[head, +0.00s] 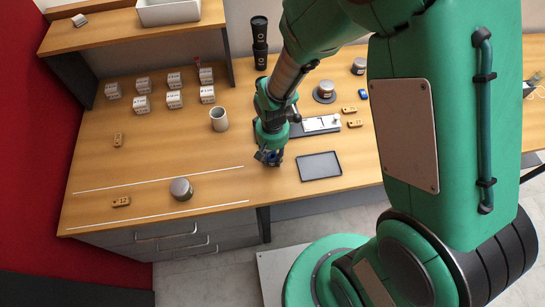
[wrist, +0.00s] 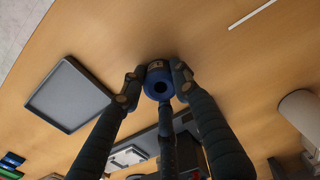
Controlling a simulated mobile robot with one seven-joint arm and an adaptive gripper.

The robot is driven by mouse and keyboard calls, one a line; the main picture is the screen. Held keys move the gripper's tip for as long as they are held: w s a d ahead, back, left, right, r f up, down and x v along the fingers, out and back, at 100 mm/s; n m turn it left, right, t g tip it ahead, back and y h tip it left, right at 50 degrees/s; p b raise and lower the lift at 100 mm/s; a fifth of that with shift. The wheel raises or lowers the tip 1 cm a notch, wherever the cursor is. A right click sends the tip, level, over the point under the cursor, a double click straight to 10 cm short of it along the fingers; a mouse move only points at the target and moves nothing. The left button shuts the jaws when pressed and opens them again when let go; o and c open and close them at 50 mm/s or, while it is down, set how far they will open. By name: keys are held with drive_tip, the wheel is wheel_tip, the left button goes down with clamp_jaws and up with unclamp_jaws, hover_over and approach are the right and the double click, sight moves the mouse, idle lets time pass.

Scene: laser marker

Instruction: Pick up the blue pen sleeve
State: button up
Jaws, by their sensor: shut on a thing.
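The blue pen sleeve (wrist: 158,88) is a short, dark blue round piece with a dark hole in its end. It sits between the fingertips of my gripper (wrist: 156,84) in the wrist view. The fingers are shut on it from the sides. In the head view my gripper (head: 269,158) points down over the wooden table, left of the dark tray. The sleeve is mostly hidden by the fingers there. I cannot tell whether it touches the table.
A flat dark tray (head: 319,166) lies just right of my gripper and also shows in the wrist view (wrist: 36,104). A grey cup (head: 219,120) stands to the left. A grey-lidded round piece (head: 181,188) stands between two white lines. The table between them is clear.

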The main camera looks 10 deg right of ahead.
drive_tip(key=shift+r, duration=0.45)
wheel_tip(320, 180, up, 3)
drive_tip(key=shift+s+p, duration=0.1)
drive_tip(key=shift+p, duration=0.5)
drive_tip(key=s+d+p, duration=0.1)
drive_tip(key=s+d, duration=0.1)
drive_tip(key=s, duration=0.5)
drive_tip(key=s+d+r, duration=0.1)
drive_tip(key=s, duration=0.7)
drive_tip(key=shift+s+d+p, duration=0.2)
drive_tip(key=shift+d+p, duration=0.15)
